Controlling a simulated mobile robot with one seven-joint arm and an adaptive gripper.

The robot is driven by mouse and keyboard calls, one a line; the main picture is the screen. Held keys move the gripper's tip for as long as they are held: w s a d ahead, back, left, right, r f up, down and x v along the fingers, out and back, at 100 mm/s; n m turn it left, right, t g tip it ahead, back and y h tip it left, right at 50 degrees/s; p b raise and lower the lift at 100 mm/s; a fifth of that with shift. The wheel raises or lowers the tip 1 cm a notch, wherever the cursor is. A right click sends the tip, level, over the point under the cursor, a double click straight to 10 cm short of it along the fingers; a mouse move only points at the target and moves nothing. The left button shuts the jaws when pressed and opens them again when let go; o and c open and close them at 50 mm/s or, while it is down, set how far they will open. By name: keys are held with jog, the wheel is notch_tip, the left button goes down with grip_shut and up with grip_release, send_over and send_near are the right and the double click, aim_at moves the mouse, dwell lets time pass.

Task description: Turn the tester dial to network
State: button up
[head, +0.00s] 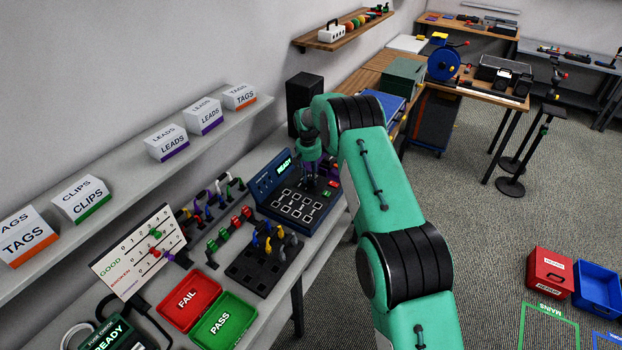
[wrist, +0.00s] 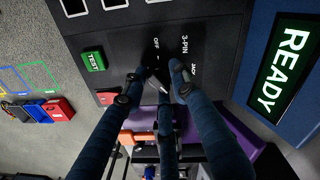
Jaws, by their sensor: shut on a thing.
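The tester (head: 268,205) is a dark blue box with a black face on the bench by the wall. Its lit READY screen (head: 284,166) also shows in the wrist view (wrist: 284,66). My gripper (head: 312,172) reaches down onto the right part of the face. In the wrist view my gripper (wrist: 156,76) is shut on the dial (wrist: 157,86), with dark blue fingers on either side of it. The labels OFF and 3-PIN show beside the dial. Other labels are hidden or too small to read, and I cannot tell the dial's setting.
A green TEST button (wrist: 93,62) sits close to the fingers. A black cable rack (head: 262,262) and coloured cables stand left of the tester. A red FAIL tray (head: 172,301) and a green PASS tray (head: 246,317) lie nearer. A shelf (head: 128,155) runs above.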

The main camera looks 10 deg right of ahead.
aim_at(309, 179)
dwell(0.3)
jog(key=o, duration=1.2)
jog(key=shift+c, duration=0.2)
jog(key=shift+r, duration=0.1)
notch_tip(309, 179, up, 12)
jog(key=shift+a, duration=0.35)
jog(key=shift+w, duration=0.1)
